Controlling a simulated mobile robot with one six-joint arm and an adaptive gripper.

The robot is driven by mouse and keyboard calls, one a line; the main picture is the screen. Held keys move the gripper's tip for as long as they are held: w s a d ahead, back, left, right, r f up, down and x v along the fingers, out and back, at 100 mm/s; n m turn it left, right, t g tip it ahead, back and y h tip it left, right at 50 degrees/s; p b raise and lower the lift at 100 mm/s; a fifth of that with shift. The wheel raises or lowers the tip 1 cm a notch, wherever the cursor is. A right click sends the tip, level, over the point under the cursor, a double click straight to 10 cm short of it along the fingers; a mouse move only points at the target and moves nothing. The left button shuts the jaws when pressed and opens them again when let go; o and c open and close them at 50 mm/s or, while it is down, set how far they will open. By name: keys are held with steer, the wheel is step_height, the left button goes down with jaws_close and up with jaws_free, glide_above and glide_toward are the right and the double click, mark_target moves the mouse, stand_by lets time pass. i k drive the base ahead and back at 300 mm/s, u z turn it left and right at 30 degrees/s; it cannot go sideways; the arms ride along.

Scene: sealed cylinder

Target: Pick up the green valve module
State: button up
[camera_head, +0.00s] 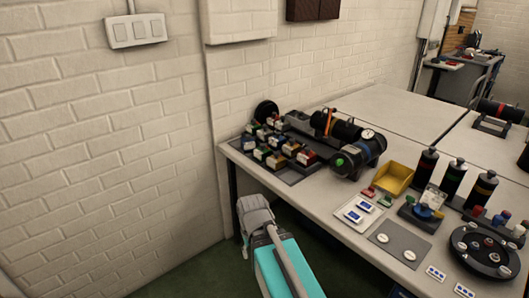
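Several small box-shaped modules with white faces and coloured tops stand in rows on a dark tray (291,174) at the left end of the workbench. One near the front left of the group looks green and is probably the green valve module (262,153); it is small, and its neighbours crowd it. My teal arm rises from the bottom of the view. The grey end of my arm, which seems to be my gripper (255,213), is below and left of the bench's front edge, apart from the modules. Its fingers cannot be made out, and nothing is seen held.
A black cylinder with a gauge (357,155) lies right of the tray. A yellow bin (394,178), upright dark bottles (425,168), a grey mat (400,244) and a round black plate (488,250) stand farther right. A white brick wall (100,150) bounds the left.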

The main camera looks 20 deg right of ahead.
mark_target(260, 154)
steer(key=i, duration=0.9)
steer(key=u, duration=0.05)
